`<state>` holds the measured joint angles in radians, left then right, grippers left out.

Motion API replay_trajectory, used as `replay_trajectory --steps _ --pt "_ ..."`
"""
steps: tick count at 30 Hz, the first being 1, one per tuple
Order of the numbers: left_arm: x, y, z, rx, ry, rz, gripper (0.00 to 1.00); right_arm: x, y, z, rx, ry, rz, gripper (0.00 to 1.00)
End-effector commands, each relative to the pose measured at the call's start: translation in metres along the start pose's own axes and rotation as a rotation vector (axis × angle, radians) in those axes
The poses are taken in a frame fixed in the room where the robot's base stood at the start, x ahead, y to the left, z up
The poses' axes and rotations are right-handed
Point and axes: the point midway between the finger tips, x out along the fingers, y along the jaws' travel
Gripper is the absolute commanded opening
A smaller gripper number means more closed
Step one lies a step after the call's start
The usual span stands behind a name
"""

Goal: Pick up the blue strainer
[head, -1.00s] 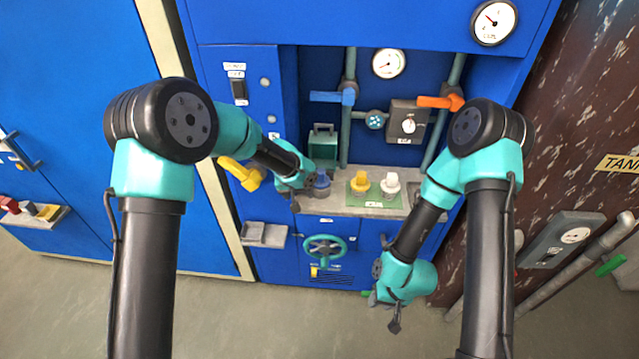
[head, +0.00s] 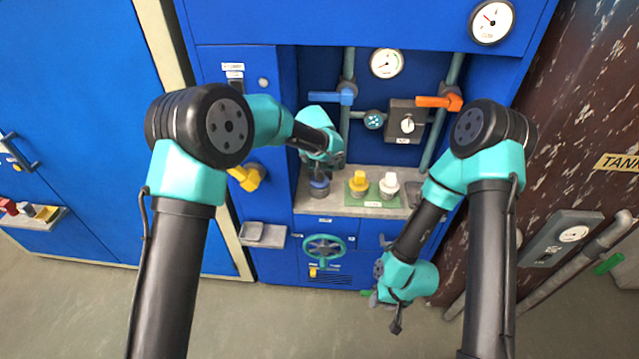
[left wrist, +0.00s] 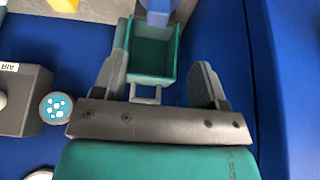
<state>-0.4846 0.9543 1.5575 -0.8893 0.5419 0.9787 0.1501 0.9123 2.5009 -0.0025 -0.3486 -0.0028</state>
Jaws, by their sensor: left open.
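The blue strainer (head: 320,187) stands at the left end of the grey counter, its top partly hidden by my left gripper (head: 322,170). In the left wrist view the blue strainer (left wrist: 157,8) shows at the top edge, beyond the gap between the open fingers of my left gripper (left wrist: 160,75). My right gripper (head: 384,313) hangs low in front of the cabinet, away from the counter. Its fingers look spread and empty.
A yellow strainer (head: 359,183) and a white one (head: 389,185) stand on a green mat (head: 375,200) to the right. A blue valve handle (head: 328,97) and pipes are above. A grey tray (head: 263,234) is lower left.

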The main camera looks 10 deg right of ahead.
Motion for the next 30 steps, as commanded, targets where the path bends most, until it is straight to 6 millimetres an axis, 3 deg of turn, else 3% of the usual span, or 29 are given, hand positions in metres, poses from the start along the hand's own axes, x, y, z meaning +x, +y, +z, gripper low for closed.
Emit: replay_trajectory --steps 9,15,30 --pt "0.057 0.000 0.001 0.001 -0.001 0.000 0.66 0.000 0.000 0.000 0.000 0.000 0.000 0.38" --pt "0.081 0.000 0.000 -0.001 0.000 0.001 0.66 0.000 0.000 0.000 0.000 0.000 0.000 0.38" --pt "0.090 0.001 0.000 0.000 0.000 0.001 0.66 0.000 0.000 0.000 0.000 0.000 0.000 0.38"
